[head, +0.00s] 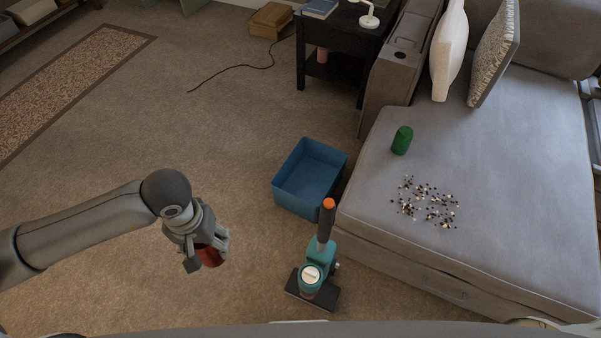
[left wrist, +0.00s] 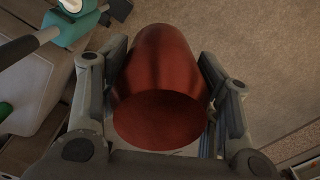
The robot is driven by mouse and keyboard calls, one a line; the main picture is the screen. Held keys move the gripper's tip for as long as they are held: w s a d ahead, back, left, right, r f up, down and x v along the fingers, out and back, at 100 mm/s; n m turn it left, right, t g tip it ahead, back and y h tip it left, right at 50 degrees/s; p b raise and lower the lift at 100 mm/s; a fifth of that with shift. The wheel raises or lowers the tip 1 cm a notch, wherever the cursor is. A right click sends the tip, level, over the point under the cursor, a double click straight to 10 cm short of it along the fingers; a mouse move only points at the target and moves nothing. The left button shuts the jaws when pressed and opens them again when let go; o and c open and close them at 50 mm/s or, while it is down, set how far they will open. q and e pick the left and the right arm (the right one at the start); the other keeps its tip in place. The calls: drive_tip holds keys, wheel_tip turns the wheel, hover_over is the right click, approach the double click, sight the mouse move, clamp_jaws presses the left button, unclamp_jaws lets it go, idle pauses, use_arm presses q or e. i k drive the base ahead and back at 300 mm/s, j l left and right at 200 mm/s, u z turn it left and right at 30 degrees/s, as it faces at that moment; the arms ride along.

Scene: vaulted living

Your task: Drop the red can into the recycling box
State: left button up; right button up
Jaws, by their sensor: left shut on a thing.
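My left gripper (head: 207,252) is shut on the red can (head: 209,257) and holds it above the carpet, left of the blue recycling box. In the left wrist view the red can (left wrist: 162,85) fills the space between the two fingers of the left gripper (left wrist: 165,90). The blue recycling box (head: 297,204) stands on the carpet against the sofa's front left corner. It is open at the top, and the part of its floor that shows is empty. My right gripper is not in view.
A teal handheld vacuum (head: 318,270) with an orange-tipped handle stands just in front of the box. A green can (head: 402,140) and scattered dark and light bits (head: 425,203) lie on the grey sofa (head: 500,150). A black side table (head: 340,45) stands behind. The carpet left of the box is clear.

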sight(306, 185)
drive_tip(key=i+j+z, duration=0.2)
drive_tip(key=j, duration=0.25)
drive_tip(key=i+j+z, duration=0.2)
drive_tip(key=j, duration=0.3)
drive_tip(key=j+z, duration=0.25)
drive_tip(key=j, duration=0.2)
drive_tip(key=i+j+z, duration=0.2)
drive_tip(key=j, duration=0.35)
drive_tip(key=k, duration=0.1)
